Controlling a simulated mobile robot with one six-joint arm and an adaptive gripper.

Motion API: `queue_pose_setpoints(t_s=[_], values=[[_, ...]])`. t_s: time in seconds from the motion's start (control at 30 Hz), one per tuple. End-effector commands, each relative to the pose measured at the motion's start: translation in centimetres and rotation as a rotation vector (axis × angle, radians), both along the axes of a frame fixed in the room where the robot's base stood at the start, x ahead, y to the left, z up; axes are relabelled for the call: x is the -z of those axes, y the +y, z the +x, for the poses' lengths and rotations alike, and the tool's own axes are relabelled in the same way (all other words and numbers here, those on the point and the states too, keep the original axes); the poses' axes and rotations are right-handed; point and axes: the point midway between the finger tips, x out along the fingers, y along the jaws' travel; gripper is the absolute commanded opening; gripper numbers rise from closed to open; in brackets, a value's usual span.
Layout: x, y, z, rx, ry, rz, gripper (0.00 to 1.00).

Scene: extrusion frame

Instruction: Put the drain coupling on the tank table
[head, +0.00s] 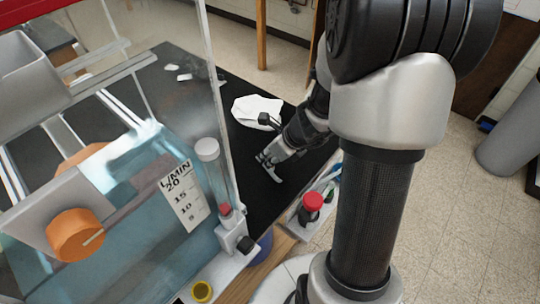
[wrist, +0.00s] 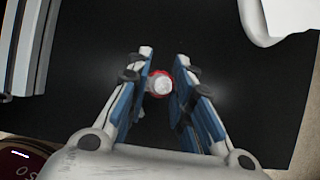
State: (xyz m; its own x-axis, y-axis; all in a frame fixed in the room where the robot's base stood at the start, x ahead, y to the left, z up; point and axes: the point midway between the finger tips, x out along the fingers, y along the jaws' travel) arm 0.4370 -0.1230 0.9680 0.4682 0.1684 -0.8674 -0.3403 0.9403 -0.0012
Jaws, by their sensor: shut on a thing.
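My gripper (head: 270,168) is over the black tank table (head: 235,185), close to its right edge in the head view. In the wrist view my gripper (wrist: 160,88) is shut on a small round part with a red rim and a pale centre, which I take as the drain coupling (wrist: 160,84). The coupling sits between the fingertips, with the black tabletop (wrist: 90,60) behind it. In the head view the coupling is not clearly visible. I cannot tell whether it touches the tabletop.
A clear tank with bluish water and a flow scale (head: 180,195) stands at left, with an orange knob (head: 75,234) in front. A white cloth (head: 257,110) lies beyond my gripper. A red-capped part (head: 313,201) sits in a tray beside the table. Black tabletop around my gripper is bare.

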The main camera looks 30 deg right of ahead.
Motion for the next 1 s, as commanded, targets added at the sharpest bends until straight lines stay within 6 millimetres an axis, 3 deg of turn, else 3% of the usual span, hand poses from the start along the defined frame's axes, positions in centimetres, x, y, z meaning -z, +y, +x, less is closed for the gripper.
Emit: queue_pose_setpoints(t_s=[0.03,0.07,0.33,0.73,1.0], values=[[0.3,0.0,0.0,0.0,0.0,0.0,0.0],[0.2,0.0,0.0,0.0,0.0,0.0,0.23],[0.2,0.0,0.0,0.0,0.0,0.0,0.41],[-0.4,0.0,0.0,0.0,0.0,0.0,0.41],[-5.2,-1.0,-2.3,0.003,-0.001,-0.001,0.41]])
